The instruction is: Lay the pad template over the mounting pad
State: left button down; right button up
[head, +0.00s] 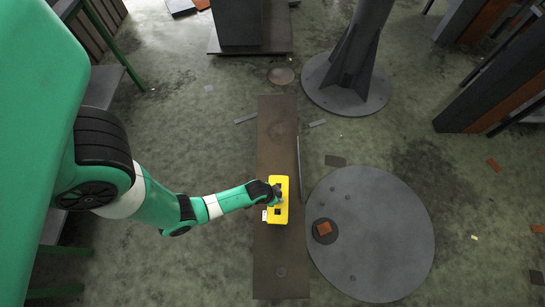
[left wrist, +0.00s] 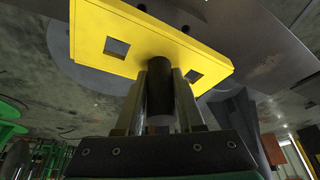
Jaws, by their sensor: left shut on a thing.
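The pad template is a yellow rectangular plate (head: 279,211) with square holes; it also shows large in the left wrist view (left wrist: 140,40). My left gripper (head: 274,193) is shut on its dark round handle (left wrist: 160,85), with a finger on each side. In the head view the template overlaps the long brown plank; its height above it is hard to tell. A large round grey disc (head: 390,235), seemingly the mounting pad, lies flat to the right of the template, with several small studs on it. The template is apart from this disc in the picture. My right gripper is not in view.
The long brown plank (head: 276,130) runs up the middle of the head view. A round-based column (head: 350,75) stands beyond, and dark slabs (head: 490,85) at right.

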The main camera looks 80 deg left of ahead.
pick_arm(q)
jog(key=s+a+b+x, duration=0.1)
jog(key=b+x, duration=0.3)
jog(key=x, duration=0.3)
jog(key=shift+a+f+n, duration=0.15)
jog(key=shift+a+n, duration=0.05)
jog(key=shift+n, duration=0.2)
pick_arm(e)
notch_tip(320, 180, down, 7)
pick_arm(q)
jog(key=shift+w+f+b, duration=0.1)
jog(key=shift+b, duration=0.2)
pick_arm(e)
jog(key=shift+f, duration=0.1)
pick_arm(q)
notch_tip(320, 180, down, 6)
jog(key=b, duration=0.5)
jog(key=shift+b, duration=0.35)
jog(key=shift+f+b, duration=0.5)
jog(key=shift+b, duration=0.1)
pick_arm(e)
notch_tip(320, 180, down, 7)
pick_arm(q)
jog(key=shift+f+b, duration=0.4)
jog(key=shift+f, duration=0.4)
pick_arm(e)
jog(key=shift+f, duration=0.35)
pick_arm(q)
jog(key=shift+c, duration=2.2)
grip_release()
